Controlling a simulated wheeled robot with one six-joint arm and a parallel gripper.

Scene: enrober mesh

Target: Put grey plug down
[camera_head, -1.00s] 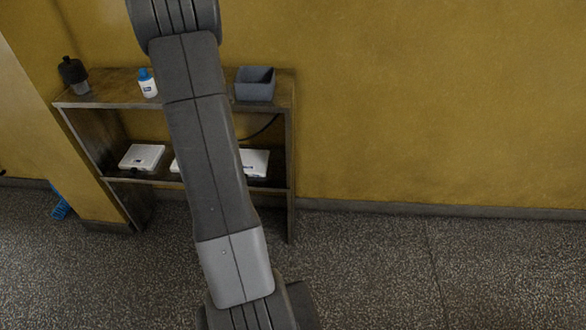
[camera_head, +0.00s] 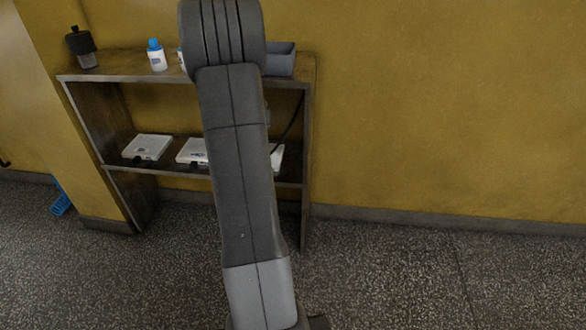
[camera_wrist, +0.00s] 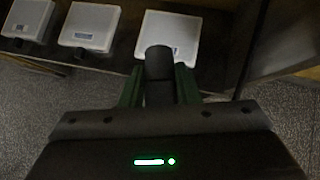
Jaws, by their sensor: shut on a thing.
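My gripper (camera_wrist: 158,82) shows in the wrist view with its two green fingers shut on the grey plug (camera_wrist: 159,62), a dark, rounded piece. The plug overlaps the front edge of the right white box (camera_wrist: 170,33) in that view; I cannot tell whether they touch. In the head view my arm hides my gripper and the plug.
The shelf unit (camera_head: 150,68) stands against the yellow wall. Its lower board carries white boxes, left (camera_head: 148,146) and middle (camera_head: 190,150). A bottle (camera_head: 157,57), a dark-capped jar (camera_head: 80,45) and a grey bin (camera_head: 281,59) stand on top. A dark cable (camera_head: 289,120) hangs at right.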

